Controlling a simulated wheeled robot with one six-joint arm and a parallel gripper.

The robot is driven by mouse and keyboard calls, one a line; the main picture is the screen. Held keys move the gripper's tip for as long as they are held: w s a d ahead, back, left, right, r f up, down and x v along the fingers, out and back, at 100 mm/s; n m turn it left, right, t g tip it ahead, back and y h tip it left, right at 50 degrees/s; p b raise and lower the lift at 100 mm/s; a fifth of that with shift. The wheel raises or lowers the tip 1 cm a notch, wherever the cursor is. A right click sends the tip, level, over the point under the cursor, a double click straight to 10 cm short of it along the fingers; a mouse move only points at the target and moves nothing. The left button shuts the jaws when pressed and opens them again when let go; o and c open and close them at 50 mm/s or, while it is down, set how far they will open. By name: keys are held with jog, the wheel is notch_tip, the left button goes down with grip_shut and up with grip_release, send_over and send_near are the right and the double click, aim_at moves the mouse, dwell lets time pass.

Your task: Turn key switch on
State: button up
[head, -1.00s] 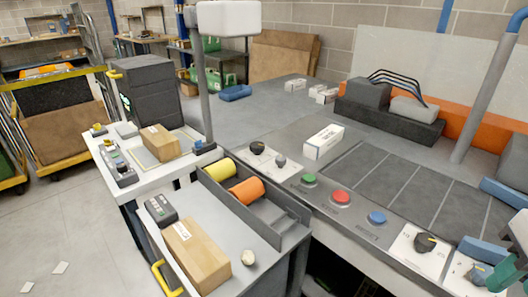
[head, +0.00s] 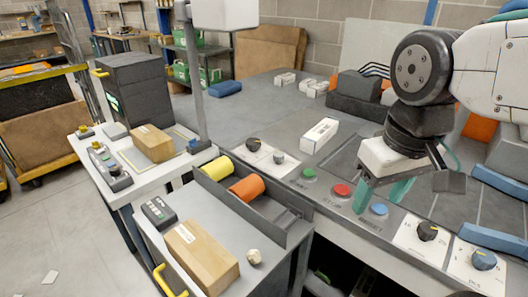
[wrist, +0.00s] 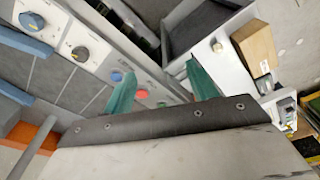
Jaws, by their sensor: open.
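The control panel along the table's front edge carries several switches. A black knob (head: 254,145) and a smaller grey knob (head: 279,157) are on a white plate at its left. A black knob (head: 428,231) and a blue-grey knob (head: 484,259) are on separate white plates at its right, also seen in the wrist view (wrist: 79,53). Which of them is the key switch I cannot tell; the labels are too small. My gripper (head: 374,207) is open and empty, teal fingers pointing down above the blue button. In the wrist view the fingers (wrist: 160,67) are apart with nothing between them.
Green (head: 308,174), red (head: 342,190) and blue (head: 379,209) buttons sit between the knob plates. A white box (head: 320,135) stands behind the left plate. A cart with a cardboard box (head: 200,258) and a divided tray with yellow and orange rolls (head: 246,188) stands at front left.

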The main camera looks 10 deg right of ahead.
jog(key=w+r+n, duration=0.3)
jog(key=w+n, duration=0.1)
jog(key=w, duration=0.8)
jog(key=n+g, duration=0.1)
jog(key=n, duration=1)
send_over(279, 153)
jog(key=f, duration=1.4)
jog(key=shift+s+a+f, duration=0.1)
jog(key=shift+s+f, duration=0.15)
jog(key=shift+s, duration=0.1)
jog(key=shift+w+f, duration=0.15)
jog(key=shift+f, duration=0.1)
notch_tip(279, 153, down, 8)
jog(key=shift+r, duration=0.15)
jog(key=c, duration=1)
